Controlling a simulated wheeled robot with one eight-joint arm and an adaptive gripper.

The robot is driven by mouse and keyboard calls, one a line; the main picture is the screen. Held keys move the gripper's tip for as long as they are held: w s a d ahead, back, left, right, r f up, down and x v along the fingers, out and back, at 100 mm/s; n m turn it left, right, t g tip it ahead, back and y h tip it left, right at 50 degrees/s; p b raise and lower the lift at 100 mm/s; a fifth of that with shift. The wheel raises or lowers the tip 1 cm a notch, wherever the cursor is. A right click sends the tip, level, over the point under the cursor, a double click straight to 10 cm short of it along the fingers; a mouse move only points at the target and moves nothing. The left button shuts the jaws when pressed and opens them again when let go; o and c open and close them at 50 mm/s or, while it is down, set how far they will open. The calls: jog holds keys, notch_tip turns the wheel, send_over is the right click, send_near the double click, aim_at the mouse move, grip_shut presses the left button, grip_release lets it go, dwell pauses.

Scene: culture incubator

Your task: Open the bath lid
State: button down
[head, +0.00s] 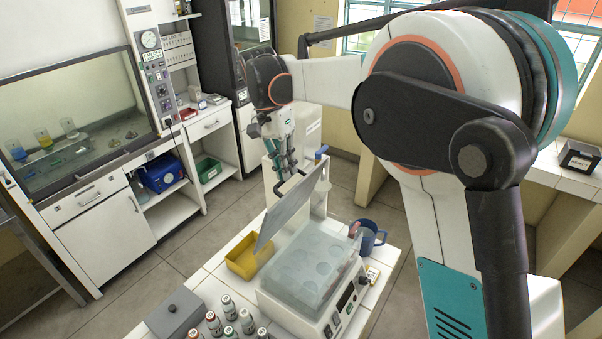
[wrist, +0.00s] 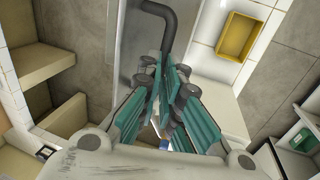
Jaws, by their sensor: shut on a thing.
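The bath (head: 300,275) is a white box with a clear top section and round shapes inside, standing on the tiled bench. Its grey lid (head: 288,208) is raised and steeply tilted above the bath's far left edge. My gripper (head: 284,172) is at the lid's upper edge, shut on the dark lid handle. In the wrist view, the bent dark handle (wrist: 166,22) runs down to the closed teal fingers of my gripper (wrist: 168,88). The lid (wrist: 135,45) shows behind them. The exact contact between fingers and handle is partly hidden by the fingers.
A yellow tray (head: 248,257) lies left of the bath. Several capped bottles (head: 230,308) and a grey box (head: 174,313) are at the front left. A white fume hood (head: 75,115) stands across open floor.

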jog(key=shift+w+a+f+h, duration=0.15)
jog(key=shift+w+a+f, duration=0.15)
jog(key=shift+a+f, duration=0.3)
jog(key=shift+w+a+f+h, duration=0.15)
jog(key=shift+w+a+f, duration=0.15)
jog(key=shift+a, duration=0.4)
jog(key=c, duration=1.8)
grip_release()
jog(key=shift+c, duration=0.2)
jog(key=shift+o, duration=0.8)
jog(key=shift+w+a+f, duration=0.15)
jog(key=shift+a+f, duration=0.05)
jog(key=v, duration=1.2)
jog(key=shift+w, duration=0.4)
